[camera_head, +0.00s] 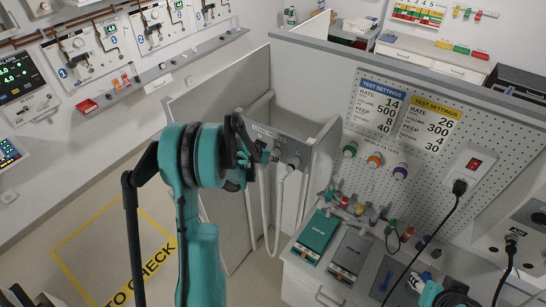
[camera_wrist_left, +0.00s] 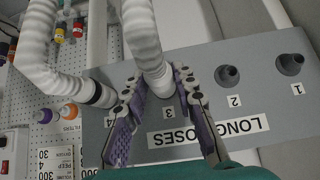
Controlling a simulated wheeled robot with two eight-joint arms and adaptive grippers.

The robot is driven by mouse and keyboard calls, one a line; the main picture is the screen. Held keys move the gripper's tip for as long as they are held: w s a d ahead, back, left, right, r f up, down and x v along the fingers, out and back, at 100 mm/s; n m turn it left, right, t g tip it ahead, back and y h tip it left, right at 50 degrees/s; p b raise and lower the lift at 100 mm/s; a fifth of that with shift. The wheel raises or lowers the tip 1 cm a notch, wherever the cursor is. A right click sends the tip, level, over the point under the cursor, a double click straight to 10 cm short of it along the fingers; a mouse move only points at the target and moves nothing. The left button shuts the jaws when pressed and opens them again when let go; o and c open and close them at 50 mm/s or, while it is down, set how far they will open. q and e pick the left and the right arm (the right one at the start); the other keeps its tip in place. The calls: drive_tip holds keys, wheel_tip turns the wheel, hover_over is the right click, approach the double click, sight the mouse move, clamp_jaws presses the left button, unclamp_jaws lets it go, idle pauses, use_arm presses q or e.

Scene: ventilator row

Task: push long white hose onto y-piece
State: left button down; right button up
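My left gripper (camera_head: 262,155) is at the grey hose holder (camera_head: 262,132). In the left wrist view its two purple-padded fingers (camera_wrist_left: 158,78) stand on either side of the lower end of a white corrugated hose (camera_wrist_left: 143,35), at the place marked 3. The fingers look close against the hose; whether they squeeze it is unclear. Long white hoses (camera_head: 277,205) hang below the holder in the head view. My right gripper (camera_head: 452,296) is only partly in view at the lower right, beside a small blue and white piece (camera_head: 418,281). I cannot make out the y-piece for certain.
Another white hose (camera_wrist_left: 40,50) is at place 4; grey pegs at 2 (camera_wrist_left: 227,75) and 1 (camera_wrist_left: 290,63) are bare. A teal box (camera_head: 316,236) and a grey box (camera_head: 350,255) lie on the worktop, near small coloured connectors. A pegboard (camera_head: 440,150) stands behind.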

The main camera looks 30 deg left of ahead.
use_arm(q)
drive_tip(key=shift+s+f, duration=0.1)
drive_tip(key=shift+s, duration=0.05)
idle(0.4)
drive_tip(key=shift+s+a+b, duration=0.2)
drive_tip(key=shift+s+b, duration=0.65)
drive_tip(key=shift+s, duration=1.75)
